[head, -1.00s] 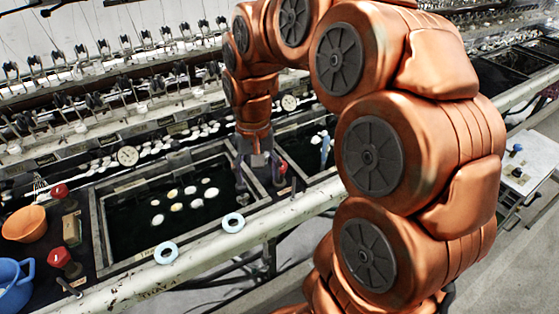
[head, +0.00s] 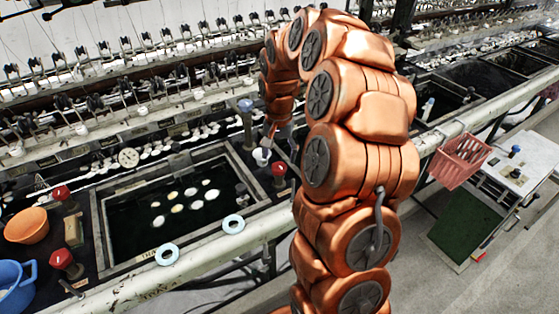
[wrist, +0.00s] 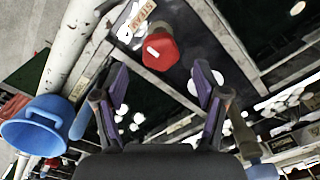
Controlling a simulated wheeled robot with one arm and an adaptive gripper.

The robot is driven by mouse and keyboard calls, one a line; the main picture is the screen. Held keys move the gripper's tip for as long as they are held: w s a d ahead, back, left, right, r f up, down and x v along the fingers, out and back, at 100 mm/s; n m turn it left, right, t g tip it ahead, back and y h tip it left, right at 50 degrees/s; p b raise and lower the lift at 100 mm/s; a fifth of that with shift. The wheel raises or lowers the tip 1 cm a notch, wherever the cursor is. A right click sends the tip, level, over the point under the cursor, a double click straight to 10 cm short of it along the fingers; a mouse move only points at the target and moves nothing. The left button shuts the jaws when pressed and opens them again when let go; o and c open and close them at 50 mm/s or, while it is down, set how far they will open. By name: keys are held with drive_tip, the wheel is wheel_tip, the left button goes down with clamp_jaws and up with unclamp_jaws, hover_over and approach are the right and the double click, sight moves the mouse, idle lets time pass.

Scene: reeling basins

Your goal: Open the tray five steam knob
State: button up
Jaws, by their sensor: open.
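In the wrist view a red faceted knob (wrist: 160,50) sits on the dark strip between tray frames, beside a label (wrist: 140,15) reading STEAM. My gripper (wrist: 160,88) is open, its two purple fingers apart and empty. The knob shows ahead of the fingertips, roughly centred between them, and no finger appears to touch it. In the head view a red knob (head: 279,168) stands right of the tray with pale cocoons (head: 100,222). My gripper (head: 284,132) is above and behind that knob, partly hidden by my arm. No tray number five is readable.
A blue-topped post (head: 246,120) and a white cup-like piece (head: 262,157) stand close to the knob. Pale blue rings (head: 233,224) lie on the front rail. A pink basket (head: 460,160) hangs at right. A blue bucket (wrist: 35,125) shows in the wrist view.

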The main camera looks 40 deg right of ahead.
sight(279, 166)
drive_tip(key=shift+f+p, duration=0.4)
drive_tip(key=shift+f, duration=1.5)
drive_tip(key=c, duration=1.1)
